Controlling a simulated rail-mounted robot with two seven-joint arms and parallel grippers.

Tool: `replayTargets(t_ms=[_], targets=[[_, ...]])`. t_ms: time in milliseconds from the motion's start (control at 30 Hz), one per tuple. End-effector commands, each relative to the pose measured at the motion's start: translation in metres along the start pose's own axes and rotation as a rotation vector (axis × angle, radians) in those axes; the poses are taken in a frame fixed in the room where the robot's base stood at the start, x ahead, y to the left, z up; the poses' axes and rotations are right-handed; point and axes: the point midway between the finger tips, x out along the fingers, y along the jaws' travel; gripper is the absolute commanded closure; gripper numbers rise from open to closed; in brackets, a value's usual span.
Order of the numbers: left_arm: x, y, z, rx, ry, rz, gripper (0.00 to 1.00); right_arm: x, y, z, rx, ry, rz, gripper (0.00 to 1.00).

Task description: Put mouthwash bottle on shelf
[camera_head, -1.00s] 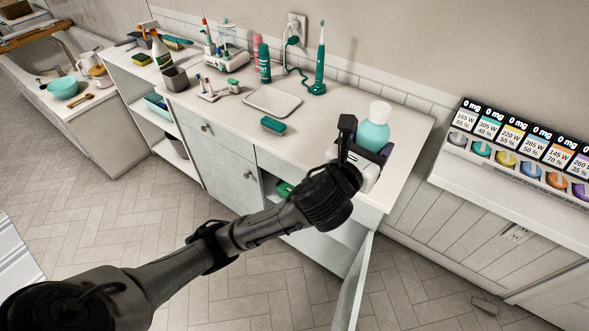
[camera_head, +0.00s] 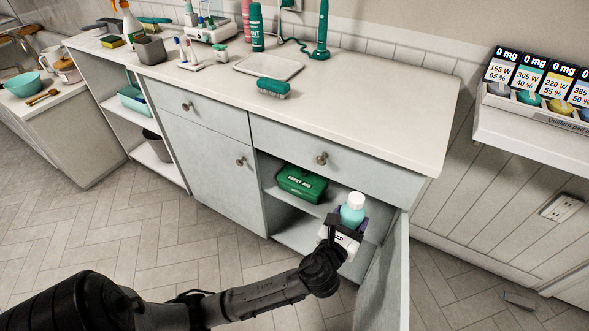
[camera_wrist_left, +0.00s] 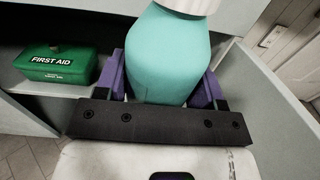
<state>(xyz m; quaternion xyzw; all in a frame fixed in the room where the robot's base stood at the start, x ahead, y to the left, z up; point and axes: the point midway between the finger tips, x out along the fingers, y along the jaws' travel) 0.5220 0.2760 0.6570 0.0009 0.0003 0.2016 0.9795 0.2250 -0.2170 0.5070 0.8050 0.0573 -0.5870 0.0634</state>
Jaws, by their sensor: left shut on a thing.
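The mouthwash bottle (camera_head: 352,209) is teal with a white cap. My left gripper (camera_head: 347,228) is shut on it and holds it about upright in front of the open cabinet. In the left wrist view the bottle (camera_wrist_left: 168,60) stands between the two purple-padded fingers (camera_wrist_left: 165,85). The cabinet's inner shelf (camera_head: 315,207) lies behind and left of the bottle. A green first aid box (camera_head: 302,183) sits on that shelf, and it also shows in the left wrist view (camera_wrist_left: 58,65). The bottle's lower part is hidden by the gripper. My right gripper is not in view.
The open cabinet door (camera_head: 388,275) stands just right of my left gripper. A drawer (camera_head: 335,163) and the countertop (camera_head: 370,105) are above the opening. A green brush (camera_head: 272,87) and a tray (camera_head: 268,68) lie on the countertop. The shelf right of the first aid box looks clear.

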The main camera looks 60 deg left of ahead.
Motion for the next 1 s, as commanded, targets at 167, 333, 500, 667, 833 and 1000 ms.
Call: replayTargets(t_ms=[167, 333, 500, 667, 833, 1000], targets=[[0.009, 0.016, -0.069, -0.001, 0.003, 0.085, 0.74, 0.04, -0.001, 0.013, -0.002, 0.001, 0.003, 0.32], [0.014, 0.029, -0.104, 0.0, 0.0, 0.145, 0.74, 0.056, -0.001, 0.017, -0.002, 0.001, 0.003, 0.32], [0.019, 0.036, -0.121, -0.001, -0.002, 0.176, 0.74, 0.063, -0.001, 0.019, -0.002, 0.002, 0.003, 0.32], [0.044, 0.043, -0.125, -0.001, -0.006, 0.185, 0.74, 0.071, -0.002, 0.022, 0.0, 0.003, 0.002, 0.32], [0.086, 0.05, -0.125, -0.001, -0.006, 0.185, 0.74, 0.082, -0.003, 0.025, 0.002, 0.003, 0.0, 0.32], [0.123, 0.057, -0.125, -0.003, -0.004, 0.184, 0.74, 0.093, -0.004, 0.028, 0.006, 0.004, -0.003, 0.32]])
